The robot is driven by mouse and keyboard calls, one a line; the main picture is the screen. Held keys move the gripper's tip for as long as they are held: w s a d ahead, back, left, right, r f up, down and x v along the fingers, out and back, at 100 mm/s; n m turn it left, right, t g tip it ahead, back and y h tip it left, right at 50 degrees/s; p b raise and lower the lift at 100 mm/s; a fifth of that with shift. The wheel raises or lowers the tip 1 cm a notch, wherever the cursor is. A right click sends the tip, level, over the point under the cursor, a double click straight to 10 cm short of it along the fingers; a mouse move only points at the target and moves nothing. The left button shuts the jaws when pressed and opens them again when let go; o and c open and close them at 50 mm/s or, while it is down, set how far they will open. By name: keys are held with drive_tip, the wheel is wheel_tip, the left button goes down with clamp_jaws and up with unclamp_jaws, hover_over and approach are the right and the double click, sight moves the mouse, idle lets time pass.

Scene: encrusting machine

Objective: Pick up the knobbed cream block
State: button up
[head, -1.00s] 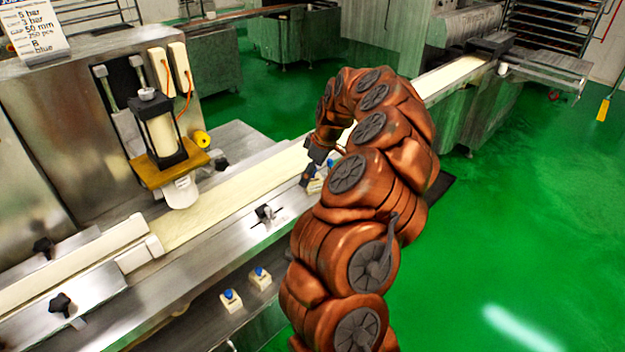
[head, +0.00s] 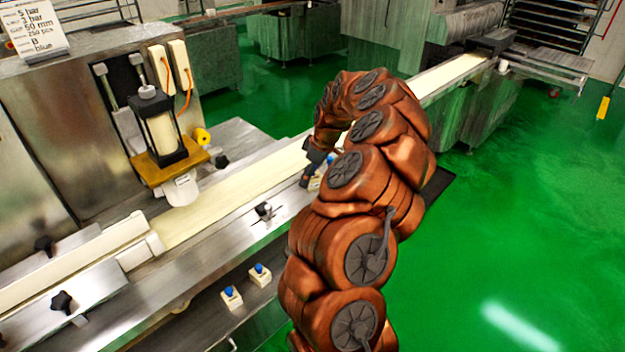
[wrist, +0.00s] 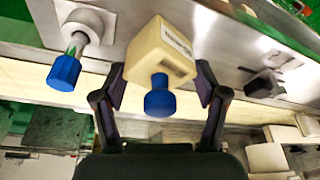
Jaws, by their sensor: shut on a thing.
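The knobbed cream block (wrist: 158,50) is in the middle of the wrist view, with a blue knob (wrist: 160,98) on the side toward the camera and a printed label on another face. My gripper (wrist: 161,82) has one finger on each side of the block and is shut on it. In the head view my gripper (head: 314,170) is over the front ledge of the machine, mostly hidden by my arm. Only slivers of cream and blue show beside it there.
Another blue knob (wrist: 64,72) on a metal stem stands left of the held block. Two more blue-knobbed cream blocks (head: 231,297) (head: 260,274) sit on the lower shelf. The conveyor belt (head: 235,198) runs behind my gripper. A black clamp handle (head: 264,210) stands on the ledge.

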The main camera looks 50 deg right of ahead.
drive_tip(key=shift+c, duration=0.3)
drive_tip(key=shift+r+b, duration=0.55)
drive_tip(key=shift+r, duration=1.2)
drive_tip(key=s+a+r+b, duration=0.1)
drive_tip(key=s+a+b, duration=0.2)
drive_tip(key=s+a, duration=0.7)
drive_tip(key=shift+s+r+b, duration=0.3)
drive_tip(key=shift+s, duration=0.9)
drive_tip(key=shift+f, duration=0.1)
